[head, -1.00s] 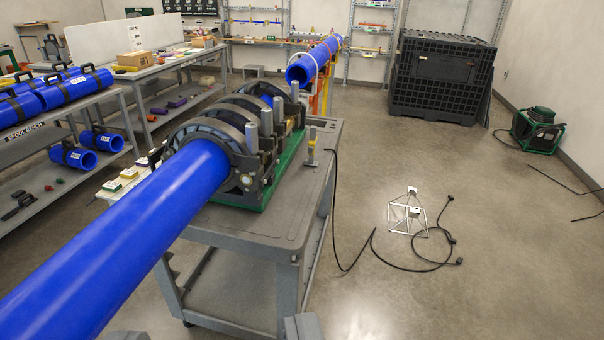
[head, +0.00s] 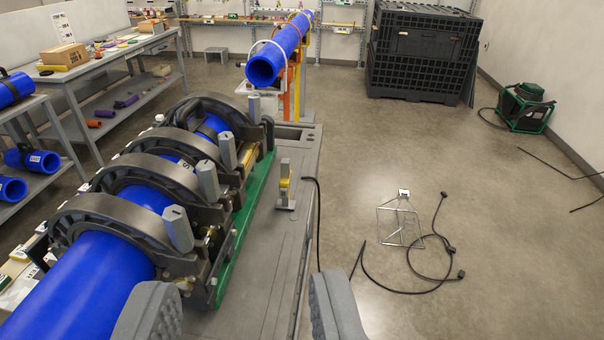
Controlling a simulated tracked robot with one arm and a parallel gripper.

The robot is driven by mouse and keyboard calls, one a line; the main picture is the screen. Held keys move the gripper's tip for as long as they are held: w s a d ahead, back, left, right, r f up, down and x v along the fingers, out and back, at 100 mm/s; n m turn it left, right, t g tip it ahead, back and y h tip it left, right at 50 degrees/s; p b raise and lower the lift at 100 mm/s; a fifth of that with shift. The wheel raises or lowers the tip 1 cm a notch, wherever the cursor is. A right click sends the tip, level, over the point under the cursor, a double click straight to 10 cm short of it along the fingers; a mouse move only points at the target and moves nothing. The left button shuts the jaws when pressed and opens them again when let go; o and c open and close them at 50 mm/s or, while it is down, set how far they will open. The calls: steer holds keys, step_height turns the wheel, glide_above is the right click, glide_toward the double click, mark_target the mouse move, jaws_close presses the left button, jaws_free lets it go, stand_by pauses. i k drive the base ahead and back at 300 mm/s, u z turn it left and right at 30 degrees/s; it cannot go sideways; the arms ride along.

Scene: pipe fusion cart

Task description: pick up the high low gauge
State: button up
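A small upright grey tool with a yellow part, which looks like the high low gauge (head: 285,187), stands on the right side of the grey cart top (head: 268,255). It is just right of the green-based fusion machine and apart from it. My gripper (head: 243,300) is at the bottom of the view, with its two grey fingers wide apart and nothing between them. The gauge is ahead of the fingers, and they do not touch it. Its whole front shows.
The fusion machine (head: 165,185) clamps a blue pipe (head: 85,285) left of the gauge. Another blue pipe (head: 280,52) rests on a stand behind. A black cable (head: 318,215) hangs at the cart's right edge. A wire frame (head: 400,222) lies on the open floor.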

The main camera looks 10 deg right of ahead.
mark_target(284, 204)
steer(key=z, duration=0.05)
steer(key=i, duration=1.15)
steer(key=z, duration=0.05)
